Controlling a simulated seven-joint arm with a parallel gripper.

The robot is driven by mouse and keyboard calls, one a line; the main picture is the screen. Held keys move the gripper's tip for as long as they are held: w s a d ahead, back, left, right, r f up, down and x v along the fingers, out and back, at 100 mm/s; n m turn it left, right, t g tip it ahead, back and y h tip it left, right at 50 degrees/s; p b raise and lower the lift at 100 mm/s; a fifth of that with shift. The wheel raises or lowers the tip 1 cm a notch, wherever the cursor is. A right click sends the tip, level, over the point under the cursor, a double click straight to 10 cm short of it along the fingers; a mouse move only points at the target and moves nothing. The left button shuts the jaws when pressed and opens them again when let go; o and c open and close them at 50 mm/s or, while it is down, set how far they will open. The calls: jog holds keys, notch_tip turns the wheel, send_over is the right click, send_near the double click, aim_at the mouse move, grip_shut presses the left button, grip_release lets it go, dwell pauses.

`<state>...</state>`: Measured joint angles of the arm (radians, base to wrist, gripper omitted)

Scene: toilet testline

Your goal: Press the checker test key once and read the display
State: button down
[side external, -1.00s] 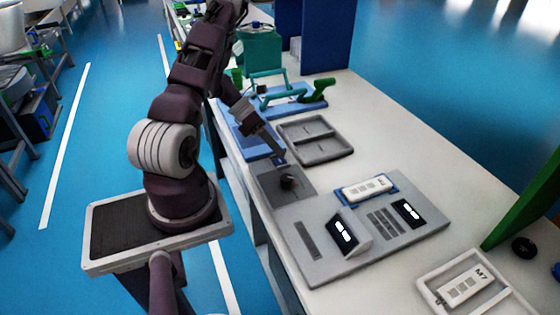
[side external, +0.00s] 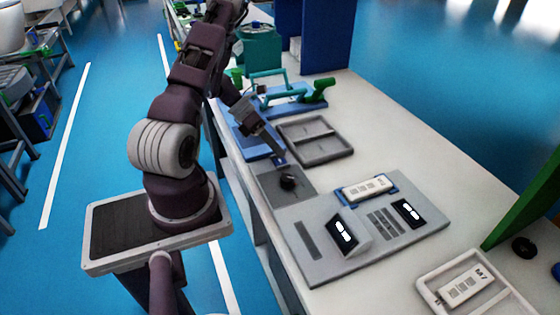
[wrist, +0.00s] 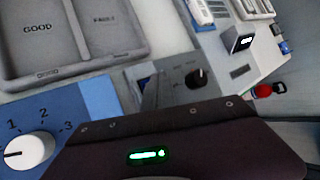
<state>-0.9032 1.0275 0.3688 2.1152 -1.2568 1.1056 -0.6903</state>
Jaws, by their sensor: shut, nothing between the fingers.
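The checker is a grey panel (side external: 290,240) on the bench with a tilted black display (side external: 343,232) and a flat black display (side external: 408,212). Both show lit white characters too small to read. A dark grey plate beside it carries a black round knob (side external: 287,182), which also shows in the wrist view (wrist: 197,78). I cannot tell which part is the test key. My gripper (side external: 281,160) is shut and empty, just behind the knob and apart from it. In the wrist view the gripper body covers the lower middle and hides the bench there.
A white remote-like unit (side external: 367,187) lies in a blue cradle on the panel. A grey two-part tray (side external: 290,130), labelled GOOD and FAULT, stands behind. A blue fixture with a green handle (side external: 318,90) is farther back. A white tray (side external: 428,292) holds another unit.

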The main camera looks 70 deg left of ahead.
aim_at(277, 160)
dwell(0.3)
jog(key=shift+f, duration=0.4)
jog(key=shift+f, duration=0.4)
dwell(0.4)
jog(key=shift+r, duration=0.8)
jog(key=shift+r, duration=2.5)
